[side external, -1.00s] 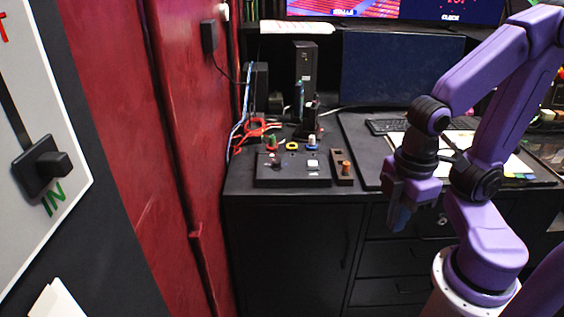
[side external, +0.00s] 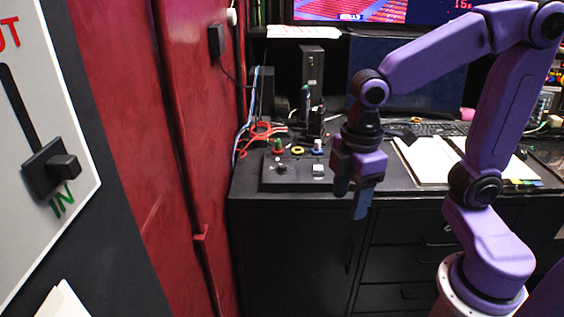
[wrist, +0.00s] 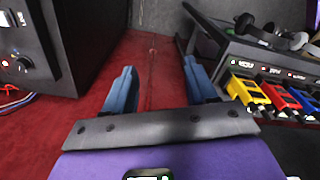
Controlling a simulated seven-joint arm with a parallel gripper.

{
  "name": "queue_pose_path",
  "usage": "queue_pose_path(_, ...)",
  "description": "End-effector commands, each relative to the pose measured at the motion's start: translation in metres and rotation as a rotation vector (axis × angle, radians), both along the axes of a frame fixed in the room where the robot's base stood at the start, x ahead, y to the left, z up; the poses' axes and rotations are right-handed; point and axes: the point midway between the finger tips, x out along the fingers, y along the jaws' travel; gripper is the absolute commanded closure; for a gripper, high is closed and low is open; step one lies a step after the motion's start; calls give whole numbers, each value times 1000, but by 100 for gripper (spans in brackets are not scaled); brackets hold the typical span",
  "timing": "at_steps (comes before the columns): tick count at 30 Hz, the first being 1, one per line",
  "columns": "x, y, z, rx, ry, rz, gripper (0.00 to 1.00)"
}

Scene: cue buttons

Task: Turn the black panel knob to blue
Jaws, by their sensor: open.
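The black panel (side external: 300,184) lies low on the dark cabinet top, left of my gripper. It has a small dark knob (side external: 281,168) on its left part and a white piece (side external: 318,169) on its right part. The colour the knob points to is too small to tell. My gripper (side external: 351,196) hangs to the right of the panel with its blue fingers pointing down, apart from it. In the wrist view my gripper (wrist: 159,78) is open, with nothing between its fingers. That view also shows a black box with a round knob (wrist: 22,64) at the left.
A red-and-green piece (side external: 278,146), a yellow ring (side external: 297,150) and a white-and-blue piece (side external: 317,146) stand behind the panel. Red and blue cables (side external: 260,130) lie at the left near the red wall.

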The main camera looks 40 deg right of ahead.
Motion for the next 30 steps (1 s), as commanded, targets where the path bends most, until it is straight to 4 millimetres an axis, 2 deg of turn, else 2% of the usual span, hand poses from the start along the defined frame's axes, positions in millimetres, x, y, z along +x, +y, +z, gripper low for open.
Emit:
queue_pose_path(1, 20, 4, 5, -2, 1, 3, 43)
queue_pose_path(6, 83, 8, 19, -8, 1, 42, 43)
queue_pose_path(14, 178, -12, 34, -14, 4, 100, 43)
queue_pose_path(18, 225, -36, 38, -18, 7, 132, 43)
queue_pose_path(24, 280, -83, 41, -20, 12, 177, 43)
queue_pose_path(30, 309, -123, 41, -21, 13, 211, 43)
